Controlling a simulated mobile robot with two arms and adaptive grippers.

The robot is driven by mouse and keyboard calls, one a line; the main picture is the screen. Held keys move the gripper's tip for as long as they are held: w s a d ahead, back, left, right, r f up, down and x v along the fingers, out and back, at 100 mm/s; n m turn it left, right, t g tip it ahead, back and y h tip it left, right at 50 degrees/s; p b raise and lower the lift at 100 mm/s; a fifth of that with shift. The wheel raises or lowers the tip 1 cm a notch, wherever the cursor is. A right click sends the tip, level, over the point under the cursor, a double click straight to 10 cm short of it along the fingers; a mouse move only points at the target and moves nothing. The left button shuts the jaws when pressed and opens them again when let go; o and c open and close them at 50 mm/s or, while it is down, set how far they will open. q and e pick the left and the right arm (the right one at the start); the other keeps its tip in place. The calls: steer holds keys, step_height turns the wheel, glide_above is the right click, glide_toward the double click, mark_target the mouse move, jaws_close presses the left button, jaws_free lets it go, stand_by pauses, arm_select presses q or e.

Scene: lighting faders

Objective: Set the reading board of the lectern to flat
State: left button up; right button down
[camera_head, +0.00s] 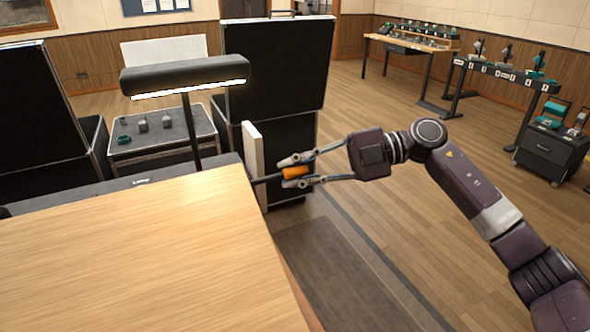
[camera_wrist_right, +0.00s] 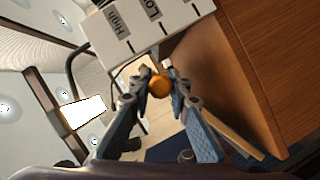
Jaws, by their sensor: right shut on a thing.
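The lectern's wooden reading board (camera_head: 130,255) fills the lower left of the head view; I cannot tell its exact tilt. A dark lever with an orange knob (camera_head: 295,172) sticks out at its right side, beside a white plate (camera_head: 253,165). The right wrist view shows the plate (camera_wrist_right: 160,22) with tick marks, a "High" label and a second label partly legible as "LO". My right gripper (camera_head: 290,173) is shut on the orange knob, which also shows between the fingers in the right wrist view (camera_wrist_right: 160,86). My left gripper is not in view.
A lit lamp (camera_head: 185,75) stands over the board's far edge. Black cases (camera_head: 278,70) and a small equipment table (camera_head: 160,140) stand behind. Tables with small devices (camera_head: 415,40) line the far right. The wooden floor (camera_head: 400,240) on the right is clear.

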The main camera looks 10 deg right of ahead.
step_height(320, 180, down, 11)
steer(key=w+m+g+h+p, duration=0.1)
steer(key=w+m+p, duration=0.1)
steer(key=m+p, duration=0.1)
steer(key=shift+a+f+m+g+p, duration=0.2)
steer(key=shift+m+g+p, duration=0.1)
steer(key=shift+g, duration=0.1)
steer(key=shift+w, duration=0.1)
steer(key=c, duration=1.9)
jaws_free()
steer(key=shift+c, duration=0.2)
steer(key=shift+o, duration=0.7)
steer(key=shift+w, duration=0.1)
steer(key=v, duration=1.2)
